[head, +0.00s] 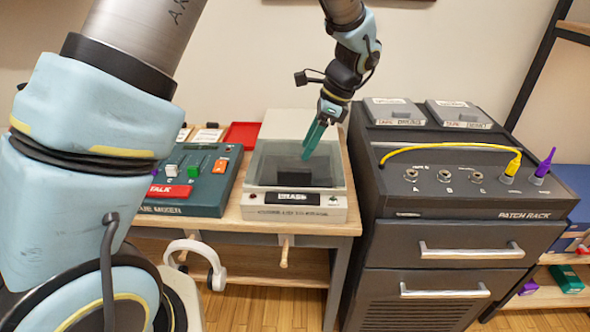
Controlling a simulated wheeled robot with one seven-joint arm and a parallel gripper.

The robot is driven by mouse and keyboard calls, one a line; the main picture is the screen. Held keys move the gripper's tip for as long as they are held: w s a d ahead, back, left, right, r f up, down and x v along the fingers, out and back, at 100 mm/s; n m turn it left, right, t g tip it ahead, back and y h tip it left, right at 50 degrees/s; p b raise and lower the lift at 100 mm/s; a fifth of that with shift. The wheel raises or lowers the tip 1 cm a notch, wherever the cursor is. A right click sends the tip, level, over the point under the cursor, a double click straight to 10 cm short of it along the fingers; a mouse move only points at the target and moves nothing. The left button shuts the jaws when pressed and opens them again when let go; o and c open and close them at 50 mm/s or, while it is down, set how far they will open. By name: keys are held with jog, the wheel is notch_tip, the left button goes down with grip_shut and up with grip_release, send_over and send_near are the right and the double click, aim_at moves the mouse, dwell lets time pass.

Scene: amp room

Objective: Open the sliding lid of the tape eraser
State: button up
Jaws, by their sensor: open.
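The tape eraser (262,212) is a cream box on the wooden table, with a black label on its front edge. Its sliding lid (262,163) is a smoky see-through panel that covers the top, and a dark block shows beneath it. A cream section stands at the back of the eraser. My gripper (309,152) has teal fingers pointing down over the right part of the lid. Its jaws are open and nothing shows between them. I cannot tell whether the fingertips touch the lid.
A teal mixer (183,188) with sliders and a red TALK button sits left of the eraser. A red tray (241,135) lies behind it. The dark patch rack (450,205) stands close on the right, with a yellow cable (450,146). White headphones (195,250) hang below the table edge.

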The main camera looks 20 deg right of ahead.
aim_at(295, 169)
jog(key=p+x, duration=0.1)
jog(key=x, duration=0.7)
jog(key=shift+a+f, duration=0.1)
jog(key=shift+f, duration=0.3)
jog(key=shift+c, duration=0.3)
grip_shut()
dwell(0.6)
